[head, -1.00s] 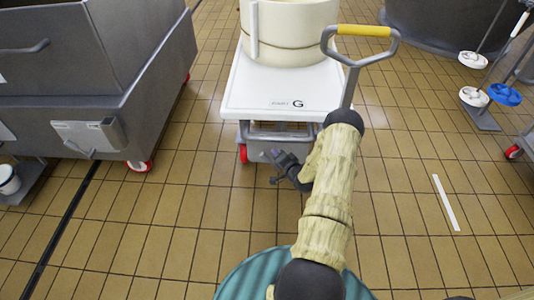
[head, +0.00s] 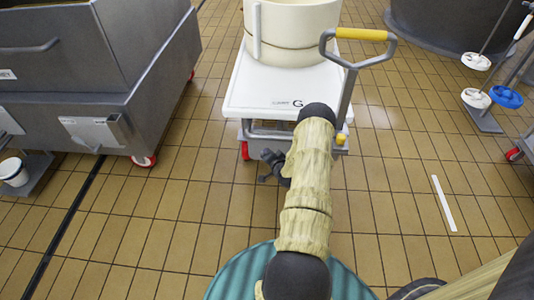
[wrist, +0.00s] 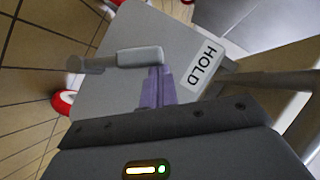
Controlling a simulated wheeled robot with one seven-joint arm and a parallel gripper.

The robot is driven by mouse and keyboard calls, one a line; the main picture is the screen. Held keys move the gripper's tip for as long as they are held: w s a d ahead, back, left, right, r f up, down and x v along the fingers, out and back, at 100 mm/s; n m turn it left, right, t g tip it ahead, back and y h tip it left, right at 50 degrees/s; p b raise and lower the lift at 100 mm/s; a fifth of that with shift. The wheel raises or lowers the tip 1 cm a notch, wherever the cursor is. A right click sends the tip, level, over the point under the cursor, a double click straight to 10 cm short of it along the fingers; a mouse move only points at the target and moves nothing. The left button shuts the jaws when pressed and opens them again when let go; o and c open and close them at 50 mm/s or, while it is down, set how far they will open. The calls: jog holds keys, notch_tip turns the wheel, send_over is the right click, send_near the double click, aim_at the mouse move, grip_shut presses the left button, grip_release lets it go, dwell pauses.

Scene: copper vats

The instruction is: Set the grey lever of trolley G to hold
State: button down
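Trolley G (head: 262,90) is a white platform with a "G" mark and a tow handle. My gripper (head: 268,165) is low at its front end, below the platform edge. In the wrist view, a grey panel (wrist: 105,100) carries a white HOLD label (wrist: 203,67). In the head view my arm hides part of the trolley front, and the lever cannot be made out.
A cream vat (head: 290,35) stands on the trolley. The yellow-gripped tow handle (head: 350,65) rises at its right. A large grey metal bin (head: 150,80) on red wheels stands to the left. Cleaning tools (head: 485,98) stand at the right. Tiled floor is clear on both sides of my arm.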

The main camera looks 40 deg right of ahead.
jog(key=shift+w+a, duration=0.2)
jog(key=shift+a, duration=0.15)
jog(key=s+r+p, duration=0.5)
jog(key=s+r, duration=0.2)
jog(key=s, duration=0.4)
jog(key=shift+s+a+p, duration=0.25)
jog(key=shift+s+p, duration=0.05)
